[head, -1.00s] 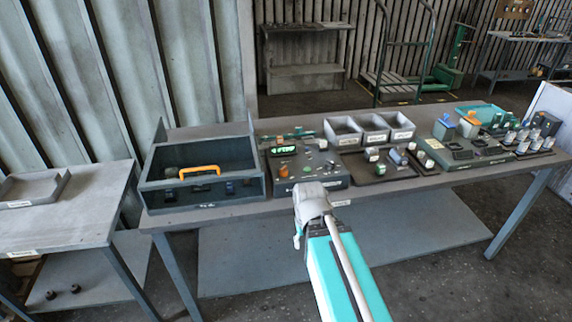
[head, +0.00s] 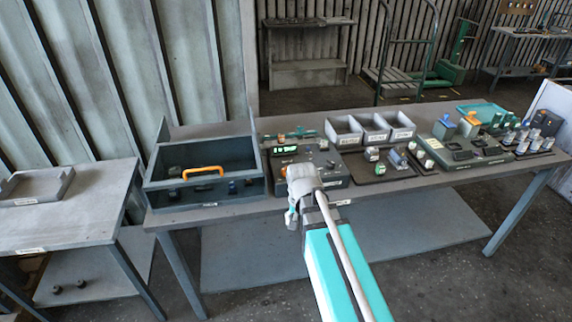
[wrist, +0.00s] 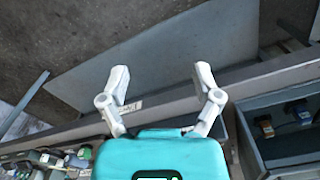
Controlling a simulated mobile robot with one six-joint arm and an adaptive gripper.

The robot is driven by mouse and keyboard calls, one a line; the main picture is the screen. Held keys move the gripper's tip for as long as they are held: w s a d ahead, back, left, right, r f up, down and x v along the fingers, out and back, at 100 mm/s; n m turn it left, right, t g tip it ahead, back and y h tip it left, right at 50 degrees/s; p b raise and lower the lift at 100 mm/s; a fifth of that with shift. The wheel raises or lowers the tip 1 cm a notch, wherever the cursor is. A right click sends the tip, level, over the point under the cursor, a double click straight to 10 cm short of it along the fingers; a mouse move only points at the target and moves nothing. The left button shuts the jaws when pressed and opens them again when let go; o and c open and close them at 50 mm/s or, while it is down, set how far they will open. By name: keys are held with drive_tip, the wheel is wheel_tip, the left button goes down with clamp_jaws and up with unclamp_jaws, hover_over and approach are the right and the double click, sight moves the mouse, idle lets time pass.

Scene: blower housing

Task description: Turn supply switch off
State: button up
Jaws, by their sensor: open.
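The supply switch cannot be told apart from the other controls at this size, and my wrist hides part of the panel's front. My gripper (head: 291,219) hangs at the bench's front edge, before the panel. In the wrist view my gripper (wrist: 160,78) is open with nothing between its fingers; bench edge and floor lie beyond them.
The dark box (head: 205,192) with an orange handle (head: 203,171) stands left of the panel; it also shows in the wrist view (wrist: 285,158). Grey bins (head: 343,141) and trays of parts fill the bench to the right. A side table (head: 70,220) stands at left.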

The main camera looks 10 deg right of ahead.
drive_tip(key=w+r+m+p, duration=0.7)
drive_tip(key=w+r+m, duration=0.1)
drive_tip(key=w+m, duration=0.35)
wheel_tip(320, 180, up, 8)
drive_tip(key=m+p, duration=0.8)
drive_tip(key=m, duration=0.3)
hover_over(285, 167)
drive_tip(key=shift+s+f, duration=0.1)
drive_tip(key=shift+f, duration=0.15)
drive_tip(key=shift+f+b, duration=0.2)
drive_tip(key=shift+b, duration=0.2)
wheel_tip(285, 167, down, 13)
drive_tip(key=b, duration=1.3)
drive_tip(key=shift+f, duration=0.2)
drive_tip(key=shift+c, duration=0.2)
clamp_jaws()
